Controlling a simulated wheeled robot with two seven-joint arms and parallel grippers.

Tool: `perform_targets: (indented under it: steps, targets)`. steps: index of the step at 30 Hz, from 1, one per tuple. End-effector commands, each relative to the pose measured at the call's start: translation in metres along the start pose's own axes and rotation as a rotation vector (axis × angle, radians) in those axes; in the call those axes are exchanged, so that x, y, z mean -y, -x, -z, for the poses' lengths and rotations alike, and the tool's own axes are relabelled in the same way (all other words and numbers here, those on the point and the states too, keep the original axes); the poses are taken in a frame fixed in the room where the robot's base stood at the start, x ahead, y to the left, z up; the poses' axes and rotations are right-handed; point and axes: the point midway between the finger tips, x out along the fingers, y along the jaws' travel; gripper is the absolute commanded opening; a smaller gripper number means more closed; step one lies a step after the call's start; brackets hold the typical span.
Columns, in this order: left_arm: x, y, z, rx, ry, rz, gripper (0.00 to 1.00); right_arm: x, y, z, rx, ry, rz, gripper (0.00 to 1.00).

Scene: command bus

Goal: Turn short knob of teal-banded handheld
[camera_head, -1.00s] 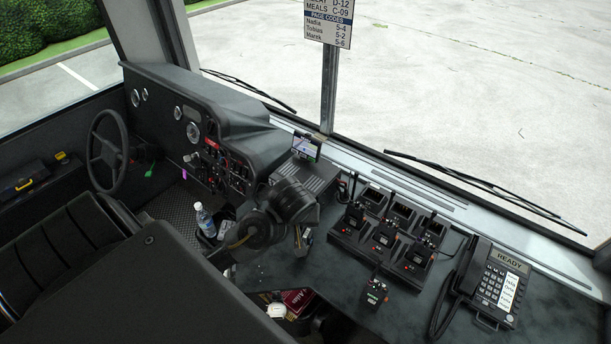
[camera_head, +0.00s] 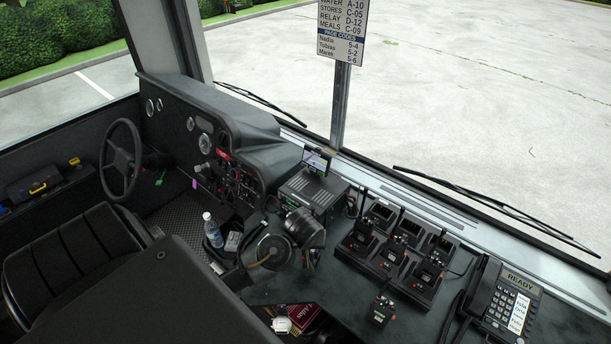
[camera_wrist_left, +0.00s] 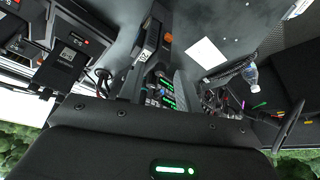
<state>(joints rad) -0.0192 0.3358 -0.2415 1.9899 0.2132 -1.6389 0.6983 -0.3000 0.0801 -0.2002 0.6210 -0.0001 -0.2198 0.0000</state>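Several black handhelds stand in a black charging dock (camera_head: 345,252) on the dashboard, right of centre in the head view. The knobs and band colours are too small to make out, so I cannot tell which is teal-banded. Part of the dock (camera_wrist_left: 58,68) shows at the upper left of the left wrist view. My left arm (camera_head: 303,230) is over the console, left of the dock. My right gripper is not in view.
A radio unit (camera_head: 315,198) with a small screen (camera_head: 316,160) stands behind my left arm. A desk phone (camera_head: 505,302) is at the right. A water bottle (camera_head: 212,230) stands left of the arm. A dark red booklet (camera_head: 305,320) lies in front.

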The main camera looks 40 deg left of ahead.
Motion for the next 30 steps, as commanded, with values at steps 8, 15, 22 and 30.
perform_targets:
  steps: [8, 15, 22, 30]
  targets:
    - [0.0001, 0.0001, 0.0000, 0.000, 0.000, 0.000, 0.21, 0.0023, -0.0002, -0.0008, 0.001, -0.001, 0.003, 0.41]
    - [0.0001, 0.0003, 0.0001, 0.000, 0.000, 0.000, 0.00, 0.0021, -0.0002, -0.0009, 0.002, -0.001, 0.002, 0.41]
    - [0.0003, 0.0003, -0.0001, 0.000, -0.018, -0.009, 0.00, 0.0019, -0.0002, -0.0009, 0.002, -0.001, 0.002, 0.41]
    - [0.0009, 0.0004, -0.0010, 0.002, -0.142, -0.066, 0.00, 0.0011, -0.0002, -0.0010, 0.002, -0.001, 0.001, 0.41]
